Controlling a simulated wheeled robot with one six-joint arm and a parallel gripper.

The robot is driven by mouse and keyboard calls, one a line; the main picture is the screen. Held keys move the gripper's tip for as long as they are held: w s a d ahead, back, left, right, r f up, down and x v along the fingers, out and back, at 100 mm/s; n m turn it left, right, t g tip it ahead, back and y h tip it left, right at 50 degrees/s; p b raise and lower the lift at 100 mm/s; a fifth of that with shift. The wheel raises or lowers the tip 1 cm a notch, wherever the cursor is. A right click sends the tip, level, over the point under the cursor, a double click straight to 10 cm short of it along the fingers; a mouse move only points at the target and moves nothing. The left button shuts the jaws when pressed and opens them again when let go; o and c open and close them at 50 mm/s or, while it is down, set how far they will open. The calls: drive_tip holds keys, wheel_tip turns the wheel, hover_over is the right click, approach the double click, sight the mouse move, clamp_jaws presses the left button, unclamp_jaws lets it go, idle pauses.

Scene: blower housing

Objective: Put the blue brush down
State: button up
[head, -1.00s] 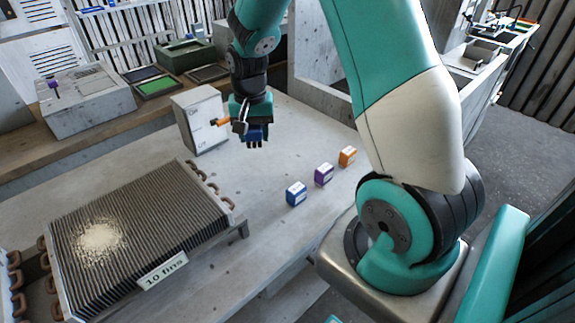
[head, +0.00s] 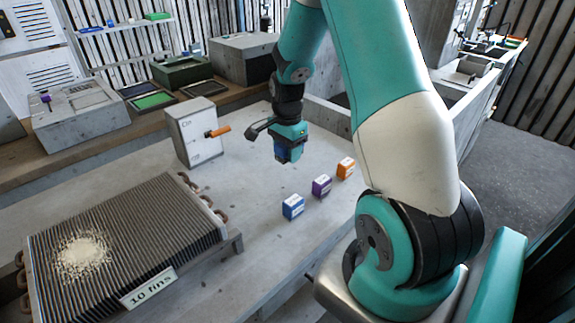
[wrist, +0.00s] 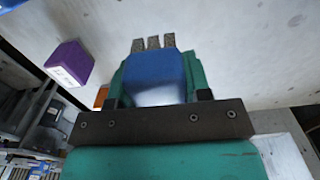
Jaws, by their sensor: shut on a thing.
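My gripper (head: 288,157) is shut on the blue brush (wrist: 155,72). In the wrist view the brush sits between the two green fingers, with short grey-brown bristles (wrist: 153,43) sticking out beyond them. In the head view only a little blue of the brush (head: 281,151) shows beside the fingers. The gripper hangs above the grey bench (head: 250,190), behind and left of the small blocks, clear of the surface.
A blue block (head: 293,207), a purple block (head: 321,186) and an orange block (head: 345,168) stand in a row along the bench's right side. A grey box (head: 190,140) with an orange handle (head: 217,132) stands left. A finned coil (head: 130,235) with pale dust lies front left.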

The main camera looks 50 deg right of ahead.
sight(287, 173)
drive_tip(key=shift+f, duration=2.65)
drive_tip(key=shift+f, duration=0.1)
drive_tip(key=shift+f, duration=0.15)
drive_tip(key=o, duration=1)
drive_tip(key=shift+c, duration=0.2)
wheel_tip(287, 173, up, 12)
drive_tip(key=shift+f+b, duration=0.15)
drive_tip(key=shift+b, duration=0.4)
drive_tip(key=s+a+r+n+y, duration=0.1)
drive_tip(key=s+a+r+n, duration=0.15)
drive_tip(key=a+n, duration=0.35)
drive_tip(key=s+a+r+n+t, duration=0.1)
drive_tip(key=a+r+n, duration=0.2)
drive_tip(key=a, duration=0.6)
drive_tip(key=s+a+r+n+y, duration=0.1)
drive_tip(key=s+a+r+n, duration=0.15)
drive_tip(key=a+n, duration=0.35)
drive_tip(key=s+a+r+n+g+y, duration=0.1)
drive_tip(key=s+a+r+n+y, duration=0.1)
drive_tip(key=s+a+n, duration=0.8)
drive_tip(key=s+a+r, duration=0.1)
drive_tip(key=s+a, duration=0.1)
drive_tip(key=s, duration=0.1)
drive_tip(key=shift+s+r+n, duration=0.25)
drive_tip(key=shift+n, duration=0.15)
